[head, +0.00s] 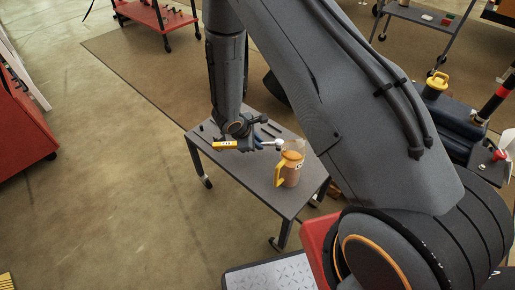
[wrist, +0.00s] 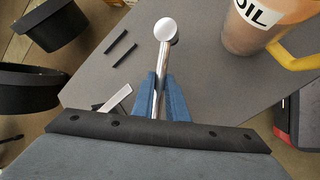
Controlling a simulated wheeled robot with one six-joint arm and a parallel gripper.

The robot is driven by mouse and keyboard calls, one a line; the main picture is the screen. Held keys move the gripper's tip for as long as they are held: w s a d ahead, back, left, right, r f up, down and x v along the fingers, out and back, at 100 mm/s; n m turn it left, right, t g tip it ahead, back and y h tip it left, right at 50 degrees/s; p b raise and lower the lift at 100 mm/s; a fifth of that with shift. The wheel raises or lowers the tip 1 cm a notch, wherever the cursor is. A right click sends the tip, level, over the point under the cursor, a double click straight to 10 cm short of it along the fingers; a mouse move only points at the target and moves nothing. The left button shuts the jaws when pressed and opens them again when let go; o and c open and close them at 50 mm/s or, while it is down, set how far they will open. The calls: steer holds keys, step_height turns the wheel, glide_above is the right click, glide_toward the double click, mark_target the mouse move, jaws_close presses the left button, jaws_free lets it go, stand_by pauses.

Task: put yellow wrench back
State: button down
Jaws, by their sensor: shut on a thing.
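The yellow wrench (head: 226,144) has a yellow handle and a silver shaft with a round silver end. My gripper (head: 259,145) is shut on it over the small grey table (head: 255,180). In the head view the handle points left and the silver end points right, towards an oil jug. In the wrist view, the blue fingertips (wrist: 160,98) close around the silver shaft (wrist: 161,65), whose round end faces away from the palm. The handle is hidden there. I cannot tell how high the wrench is above the tabletop.
The oil jug (head: 289,168), brownish with a yellow handle, stands on the table close to the silver end; it also shows in the wrist view (wrist: 245,32). Two dark narrow marks or bars (wrist: 122,48) are on the tabletop. A red cart (head: 155,15) stands at the back.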

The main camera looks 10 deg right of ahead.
steer(key=shift+f, duration=1.55)
steer(key=c, duration=1.8)
jaws_free()
steer(key=shift+f, duration=0.15)
steer(key=shift+o, duration=0.2)
steer(key=v, duration=1.2)
steer(key=s+d+r+m+g, duration=0.1)
steer(key=s+d+r+m, duration=0.2)
steer(key=d+r, duration=0.3)
steer(key=s+d+r+m+g, duration=0.1)
steer(key=s+d+r+m, duration=0.25)
steer(key=r, duration=0.45)
steer(key=s+d+r+m+g+y, duration=0.1)
steer(key=s+r+m+y, duration=0.4)
steer(key=s+r+m, duration=0.5)
steer(key=s+d+r, duration=0.1)
steer(key=s, duration=0.4)
steer(key=shift+s+r, duration=0.35)
steer(key=shift+r, duration=0.05)
